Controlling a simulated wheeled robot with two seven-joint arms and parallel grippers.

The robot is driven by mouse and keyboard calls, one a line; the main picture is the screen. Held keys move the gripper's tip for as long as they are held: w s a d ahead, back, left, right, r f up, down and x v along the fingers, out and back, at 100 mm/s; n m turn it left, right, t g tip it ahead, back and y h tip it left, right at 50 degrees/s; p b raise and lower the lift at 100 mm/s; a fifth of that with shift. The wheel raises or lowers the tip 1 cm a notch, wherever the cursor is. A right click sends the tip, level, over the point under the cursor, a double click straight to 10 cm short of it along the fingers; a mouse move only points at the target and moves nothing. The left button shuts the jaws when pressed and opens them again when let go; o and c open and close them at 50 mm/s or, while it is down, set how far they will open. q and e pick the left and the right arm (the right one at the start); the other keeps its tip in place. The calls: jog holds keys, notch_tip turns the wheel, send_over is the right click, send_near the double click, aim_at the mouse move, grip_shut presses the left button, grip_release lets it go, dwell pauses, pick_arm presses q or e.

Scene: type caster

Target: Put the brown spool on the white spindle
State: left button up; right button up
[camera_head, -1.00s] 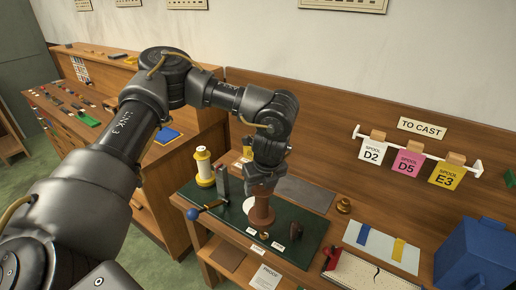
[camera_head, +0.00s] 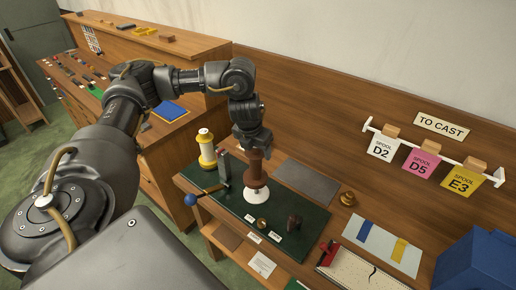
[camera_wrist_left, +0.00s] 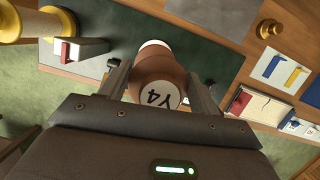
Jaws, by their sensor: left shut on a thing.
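The brown spool (camera_head: 256,168) is upright between the fingers of my left gripper (camera_head: 254,152). In the left wrist view the gripper (camera_wrist_left: 155,88) is shut on the spool (camera_wrist_left: 158,72), whose near end carries a round label reading Y4. The white spindle (camera_head: 256,196) shows as a pale round base directly under the spool on the green mat. It also shows as a white edge past the spool in the left wrist view (camera_wrist_left: 154,43). The spool hides the spindle's upper part, so I cannot tell whether the spool is seated or just above. My right gripper is not in view.
A yellow and white spool (camera_head: 206,150), a grey upright block (camera_head: 223,167) and a lever with a blue knob (camera_head: 190,199) stand left of the spindle. Small brass and dark parts lie in front on the green mat (camera_head: 290,252). A brass piece (camera_head: 347,198) sits right.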

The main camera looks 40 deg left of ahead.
pick_arm(q)
jog(key=shift+b+x, duration=0.6)
jog(key=shift+x, duration=0.35)
jog(key=shift+s+d+f+b, duration=0.15)
jog(key=shift+f+b, duration=0.7)
jog(key=shift+f, duration=0.45)
jog(key=shift+f+b, duration=1.2)
jog(key=shift+f, duration=0.4)
jog(key=o, duration=1.4)
jog(key=shift+r, duration=0.1)
notch_tip(320, 180, up, 6)
jog(key=p, duration=0.6)
jog(key=shift+p, duration=0.4)
